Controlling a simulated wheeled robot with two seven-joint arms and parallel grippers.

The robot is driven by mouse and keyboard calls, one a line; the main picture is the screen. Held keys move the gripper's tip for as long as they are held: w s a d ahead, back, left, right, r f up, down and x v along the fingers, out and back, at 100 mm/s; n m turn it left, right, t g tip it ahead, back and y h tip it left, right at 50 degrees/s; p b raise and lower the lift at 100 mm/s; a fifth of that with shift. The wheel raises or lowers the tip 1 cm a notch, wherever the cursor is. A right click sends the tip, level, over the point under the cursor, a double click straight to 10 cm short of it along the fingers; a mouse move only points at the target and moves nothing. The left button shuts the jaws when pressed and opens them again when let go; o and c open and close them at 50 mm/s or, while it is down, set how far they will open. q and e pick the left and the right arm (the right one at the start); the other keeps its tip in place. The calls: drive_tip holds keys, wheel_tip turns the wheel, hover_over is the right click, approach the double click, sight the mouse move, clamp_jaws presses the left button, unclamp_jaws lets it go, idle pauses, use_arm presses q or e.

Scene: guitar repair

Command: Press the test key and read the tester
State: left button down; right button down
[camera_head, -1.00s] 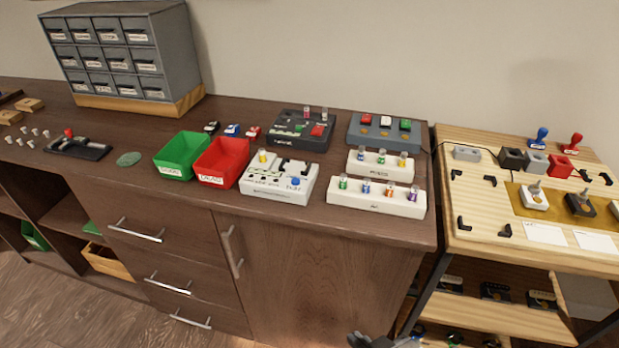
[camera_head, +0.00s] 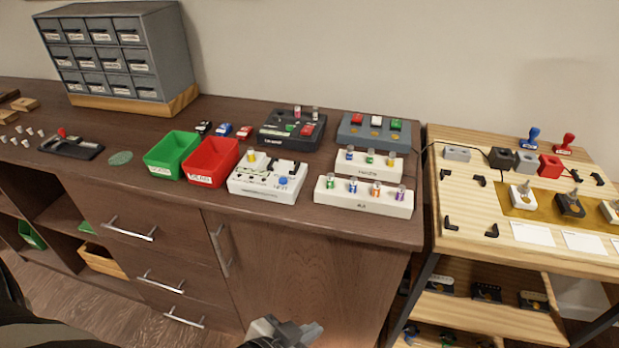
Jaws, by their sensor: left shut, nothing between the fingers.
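A white box (camera_head: 262,187) with a yellow knob, a blue button and dark parts on top stands on the dark wooden cabinet. Behind it is a dark box (camera_head: 278,140) with a red key and small capped vials at its back edge. The lettering on both is too small to read, so I cannot tell which is the tester. My left gripper (camera_head: 290,330) is at the bottom edge, low in front of the cabinet door, shut and empty, well apart from both boxes. My right gripper is not in view.
Green (camera_head: 160,168) and red (camera_head: 200,178) bins stand left of the white box. Two white vial racks (camera_head: 345,208) (camera_head: 340,164) and a grey box with coloured buttons (camera_head: 352,138) stand right.

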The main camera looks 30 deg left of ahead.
use_arm(q)
drive_tip(key=w+r+m+t+h, duration=0.25)
drive_tip(key=w+r+m, duration=0.25)
drive_tip(key=r+m, duration=0.25)
drive_tip(key=w+r+m+t+h, duration=0.1)
drive_tip(key=w+r+m+t, duration=0.3)
drive_tip(key=w+r+m, duration=0.3)
drive_tip(key=s+d+r+m+g+h+b, duration=0.1)
drive_tip(key=d+r+m+g+h, duration=0.35)
drive_tip(key=m, duration=1.05)
drive_tip(key=s+d+r+m+g+h, duration=0.15)
drive_tip(key=r+m+g+h, duration=0.55)
drive_tip(key=m, duration=0.7)
drive_tip(key=w+a+r+m+t+y, duration=0.1)
drive_tip(key=w+a+m+y, duration=0.2)
drive_tip(key=a+m+y, duration=0.5)
drive_tip(key=w+a+r+m+t+y, duration=0.2)
drive_tip(key=w+a+m+y, duration=0.2)
drive_tip(key=a+m+y, duration=0.5)
drive_tip(key=a+m+b, duration=0.1)
drive_tip(key=a, duration=0.3)
drive_tip(key=shift+w+a+t+y, duration=0.25)
drive_tip(key=shift+a+t+y, duration=0.05)
drive_tip(key=shift+a, duration=0.05)
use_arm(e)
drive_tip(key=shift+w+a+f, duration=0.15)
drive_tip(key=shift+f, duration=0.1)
use_arm(q)
drive_tip(key=shift+f, duration=0.1)
